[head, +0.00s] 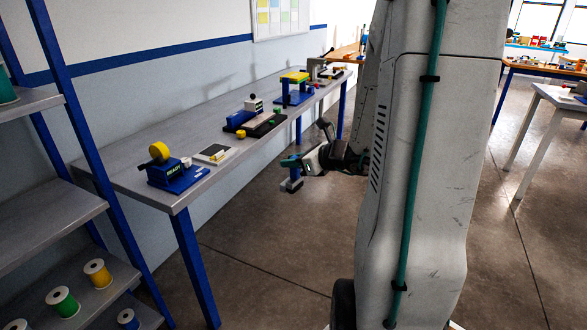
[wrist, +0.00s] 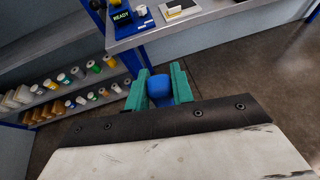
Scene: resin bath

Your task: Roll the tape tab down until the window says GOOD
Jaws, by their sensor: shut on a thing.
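The blue tape station (head: 182,182) stands at the near end of the grey bench, with a yellow roll (head: 159,151) on top. My gripper (head: 290,161) is off the bench's front edge, to the right of the station. Its teal fingers are shut on a blue-handled tool (wrist: 159,87), which hangs below them in the head view (head: 291,185). The tool's lower end is hidden in the wrist view.
A white-and-black pad (head: 213,153) with a yellow item lies beside the station. A black tray device (head: 258,124) and a blue stand with a yellow top (head: 294,77) are farther along. Shelves with spools (head: 62,301) stand at left. Floor before the bench is clear.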

